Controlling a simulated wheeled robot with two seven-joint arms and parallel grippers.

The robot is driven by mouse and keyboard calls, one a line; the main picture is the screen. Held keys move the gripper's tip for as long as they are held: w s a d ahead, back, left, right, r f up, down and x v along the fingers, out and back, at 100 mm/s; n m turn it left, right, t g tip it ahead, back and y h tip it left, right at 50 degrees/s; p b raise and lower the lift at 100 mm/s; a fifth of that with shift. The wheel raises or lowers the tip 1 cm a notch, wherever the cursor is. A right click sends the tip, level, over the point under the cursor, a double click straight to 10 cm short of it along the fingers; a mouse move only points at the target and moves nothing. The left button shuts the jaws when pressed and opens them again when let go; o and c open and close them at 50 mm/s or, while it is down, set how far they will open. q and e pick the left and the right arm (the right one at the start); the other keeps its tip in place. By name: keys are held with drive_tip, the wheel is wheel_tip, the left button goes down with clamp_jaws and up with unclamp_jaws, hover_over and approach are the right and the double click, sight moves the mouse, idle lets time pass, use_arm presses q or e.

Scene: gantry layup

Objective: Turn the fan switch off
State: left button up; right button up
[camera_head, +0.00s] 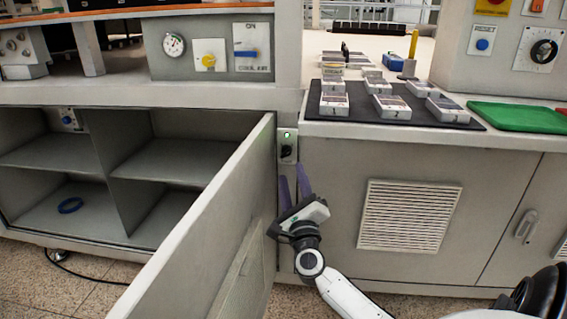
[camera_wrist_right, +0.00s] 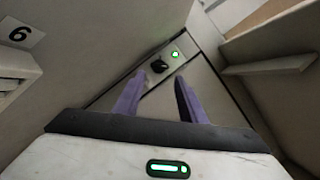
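A small switch plate (camera_head: 288,146) with a black knob (camera_head: 286,152) and a lit green lamp is on the narrow post beside the open cabinet door. No label on it is readable, so I cannot confirm it is the fan switch. The knob (camera_wrist_right: 159,66) and the green lamp (camera_wrist_right: 175,54) also show in the right wrist view. My right gripper (camera_head: 292,182) is just below the plate, its purple fingers pointing up. In the right wrist view my right gripper (camera_wrist_right: 158,92) is open and empty, with the knob beyond its fingertips. My left gripper is not in view.
The open cabinet door (camera_head: 212,225) stands close left of my right gripper. A panel above has a gauge (camera_head: 174,45), a yellow knob (camera_head: 209,61) and a blue switch (camera_head: 246,53). A black mat (camera_head: 455,122) with several small boxes lies on the right counter.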

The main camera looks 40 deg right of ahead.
sight(287, 155)
drive_tip(key=b+x, duration=0.1)
drive_tip(key=x, duration=0.4)
drive_tip(key=shift+w+d+r, duration=0.1)
drive_tip(key=shift+w+d, duration=0.1)
drive_tip(key=shift+w, duration=0.15)
drive_tip(key=shift+w+d+r, duration=0.15)
drive_tip(key=shift+w+d, duration=0.2)
drive_tip(key=shift+w, duration=0.15)
